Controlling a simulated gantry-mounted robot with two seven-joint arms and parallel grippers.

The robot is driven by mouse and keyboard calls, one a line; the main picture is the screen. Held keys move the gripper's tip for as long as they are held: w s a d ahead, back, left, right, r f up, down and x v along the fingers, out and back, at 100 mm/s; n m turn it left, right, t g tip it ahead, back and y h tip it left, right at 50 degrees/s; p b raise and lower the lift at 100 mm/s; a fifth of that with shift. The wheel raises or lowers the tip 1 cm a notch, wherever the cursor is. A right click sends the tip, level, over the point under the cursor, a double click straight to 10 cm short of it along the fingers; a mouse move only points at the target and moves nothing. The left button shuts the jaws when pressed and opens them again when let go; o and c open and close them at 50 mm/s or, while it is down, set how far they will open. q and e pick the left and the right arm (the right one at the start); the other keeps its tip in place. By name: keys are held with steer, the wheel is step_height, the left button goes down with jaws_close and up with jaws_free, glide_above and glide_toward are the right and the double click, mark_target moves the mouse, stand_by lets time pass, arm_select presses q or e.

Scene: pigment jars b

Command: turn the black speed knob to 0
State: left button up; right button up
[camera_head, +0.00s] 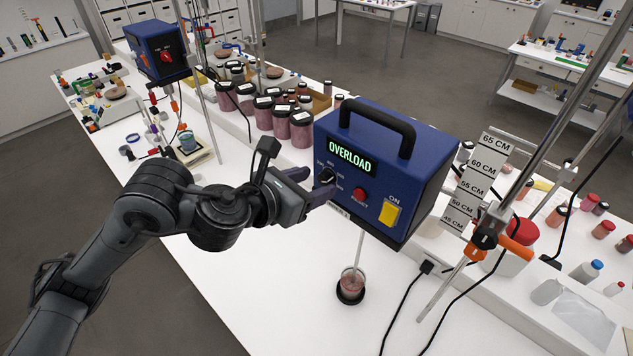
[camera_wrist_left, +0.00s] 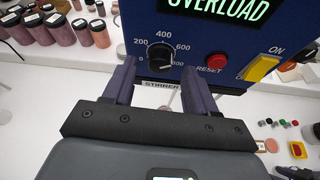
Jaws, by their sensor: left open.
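The black speed knob (camera_wrist_left: 159,58) sits on the front of the blue stirrer box (camera_head: 412,160), inside a dial printed from 0 to 800. It also shows in the head view (camera_head: 327,176), partly behind my gripper. I cannot tell surely which number its pointer faces. The lit display (camera_head: 350,157) reads OVERLOAD. My left gripper (camera_wrist_left: 160,74) is open and empty, with its fingertips just in front of and below the knob, one on each side. It also shows in the head view (camera_head: 314,186). Contact with the knob is not clear. My right gripper is out of view.
Beside the knob are a red RESET button (camera_wrist_left: 217,61) and a yellow ON switch (camera_wrist_left: 262,68). A small beaker (camera_head: 352,284) stands under the stirrer shaft. Pigment jars (camera_head: 282,122) stand behind to the left. A metal stand (camera_head: 545,150) and cables are at the right.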

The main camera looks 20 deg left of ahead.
arm_select(q)
steer(key=shift+x, duration=0.85)
steer(key=c, duration=1.1)
steer(key=shift+o, duration=0.2)
